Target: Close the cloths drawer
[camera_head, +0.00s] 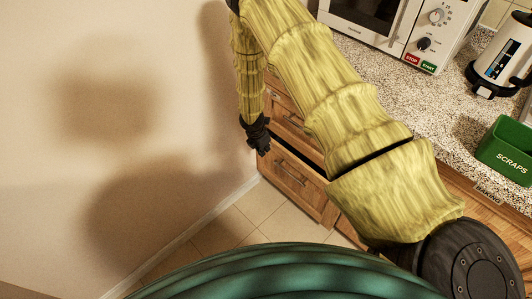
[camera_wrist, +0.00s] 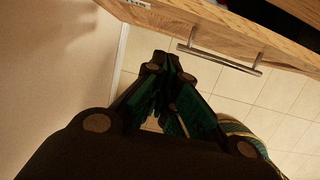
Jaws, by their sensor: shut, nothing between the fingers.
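A wooden lower drawer (camera_head: 300,192) with a bar handle stands pulled out from the cabinet in the head view, with a dark gap above its front. I take it for the cloths drawer, but its label cannot be read. My gripper (camera_head: 263,150) is shut and empty by the drawer's left end, close to the wall. In the wrist view, my gripper (camera_wrist: 168,60) has its fingertips together just short of the drawer front (camera_wrist: 200,18) and left of its handle (camera_wrist: 220,60). Contact with the drawer cannot be told. The drawer's contents are hidden, and my arm covers its right part.
The wall (camera_head: 120,130) is close on the left. Another drawer (camera_head: 290,122) sits above the open one. The speckled counter (camera_head: 460,110) holds a microwave (camera_head: 395,25), a kettle (camera_head: 500,60) and a green scraps bin (camera_head: 508,150). Tiled floor (camera_head: 235,220) is clear before the drawer.

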